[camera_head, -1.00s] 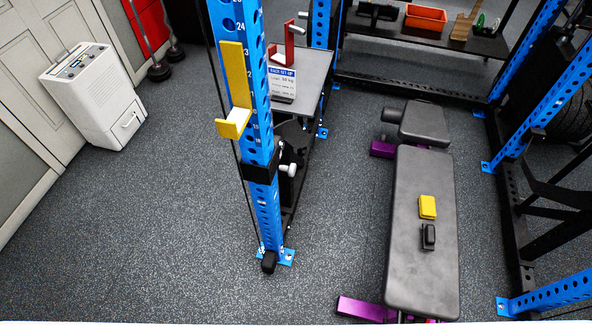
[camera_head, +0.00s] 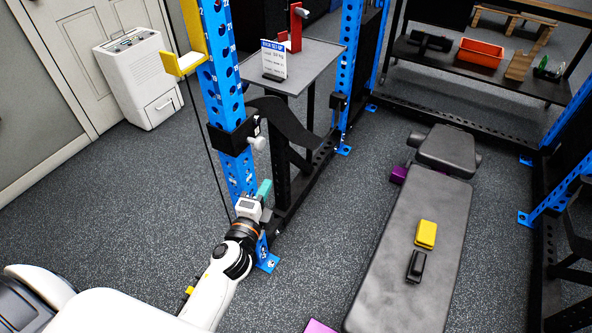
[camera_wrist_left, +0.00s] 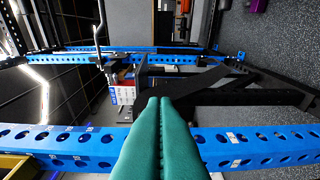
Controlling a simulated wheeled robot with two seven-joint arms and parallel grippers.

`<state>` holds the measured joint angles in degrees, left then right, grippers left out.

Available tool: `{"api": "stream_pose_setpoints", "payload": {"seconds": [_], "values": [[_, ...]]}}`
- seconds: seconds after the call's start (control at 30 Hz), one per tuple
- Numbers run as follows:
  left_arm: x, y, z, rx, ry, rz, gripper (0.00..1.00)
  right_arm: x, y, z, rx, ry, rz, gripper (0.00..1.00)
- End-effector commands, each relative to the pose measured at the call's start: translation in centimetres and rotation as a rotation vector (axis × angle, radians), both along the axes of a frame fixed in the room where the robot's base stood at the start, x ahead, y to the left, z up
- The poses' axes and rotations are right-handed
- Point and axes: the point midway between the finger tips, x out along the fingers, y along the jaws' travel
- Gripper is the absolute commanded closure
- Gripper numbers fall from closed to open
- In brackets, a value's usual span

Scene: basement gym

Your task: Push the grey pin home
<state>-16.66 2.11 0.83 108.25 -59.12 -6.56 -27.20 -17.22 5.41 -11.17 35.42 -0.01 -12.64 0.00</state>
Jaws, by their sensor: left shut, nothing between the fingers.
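A pin with a light grey knob (camera_head: 258,143) sticks out of the black bracket (camera_head: 232,136) around the near blue upright (camera_head: 222,90). How deep it sits cannot be told. My left gripper (camera_head: 265,190) is shut and empty, below the knob and apart from it, close to the upright's lower part. In the left wrist view its teal fingers (camera_wrist_left: 160,140) are pressed together in front of the blue upright (camera_wrist_left: 260,146), which crosses the picture. I cannot make out the knob clearly there. My right gripper is not in view.
A yellow hook (camera_head: 190,62) is on the upright above the bracket. Behind stands a grey table (camera_head: 315,65) with a sign (camera_head: 273,60) and a red hook (camera_head: 296,30). A bench (camera_head: 400,270) holds a yellow block (camera_head: 426,234) and a black block (camera_head: 416,267).

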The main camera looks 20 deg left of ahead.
Motion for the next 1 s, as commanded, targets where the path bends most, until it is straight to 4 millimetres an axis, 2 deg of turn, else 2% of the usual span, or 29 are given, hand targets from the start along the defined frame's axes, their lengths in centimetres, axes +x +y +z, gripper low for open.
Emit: {"api": "stream_pose_setpoints", "payload": {"seconds": [0.1, 0.27, 0.4, 0.63, 0.8, 1.0], "values": [[0.4, 0.2, 1.1, 0.032, -0.028, 0.003, 1.00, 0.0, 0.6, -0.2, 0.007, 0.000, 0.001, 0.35], [2.3, 0.4, 1.4, 0.032, -0.028, 0.003, 1.00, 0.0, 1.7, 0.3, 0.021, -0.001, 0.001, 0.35], [5.3, 0.7, 1.4, 0.031, -0.028, 0.003, 1.00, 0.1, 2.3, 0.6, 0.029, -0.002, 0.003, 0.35], [10.1, 1.2, 1.2, 0.029, -0.027, 0.003, 1.00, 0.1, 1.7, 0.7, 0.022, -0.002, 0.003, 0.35], [10.4, 3.8, 1.2, 0.031, -0.023, 0.004, 1.00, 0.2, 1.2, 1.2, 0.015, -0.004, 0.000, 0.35], [10.5, 5.1, 1.1, 0.029, -0.024, 0.003, 1.00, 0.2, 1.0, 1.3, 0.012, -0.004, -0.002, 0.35]]}}
